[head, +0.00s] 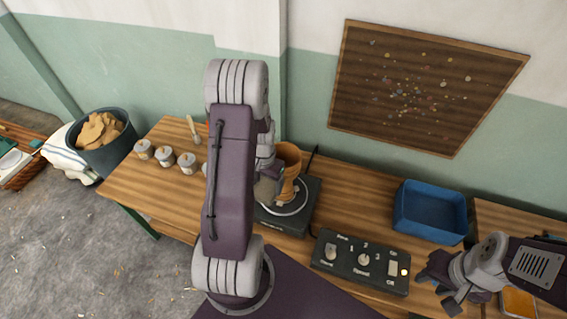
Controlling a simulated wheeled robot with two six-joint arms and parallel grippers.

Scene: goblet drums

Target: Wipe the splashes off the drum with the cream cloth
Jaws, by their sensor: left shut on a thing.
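The drum (290,157) is an orange-brown goblet shape, standing upright on a round turntable (298,207) at the middle of the bench. My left arm covers its left side. My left gripper (267,178) is at the drum's left side, mostly hidden behind my forearm. It is shut on a greyish-beige bundle, the cream cloth (267,189), which is beside the drum; I cannot tell whether they touch. No splashes can be made out on the visible part of the drum. My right gripper (440,287) is open and empty at the lower right, near the control box.
A dark control box (345,273) with knobs and a switch stands in front of the turntable. A blue tray (428,228) is at the right. Several small lidded pots (165,157) and a brush (193,128) are at the left. A bin (112,157) stands beyond the bench's left end.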

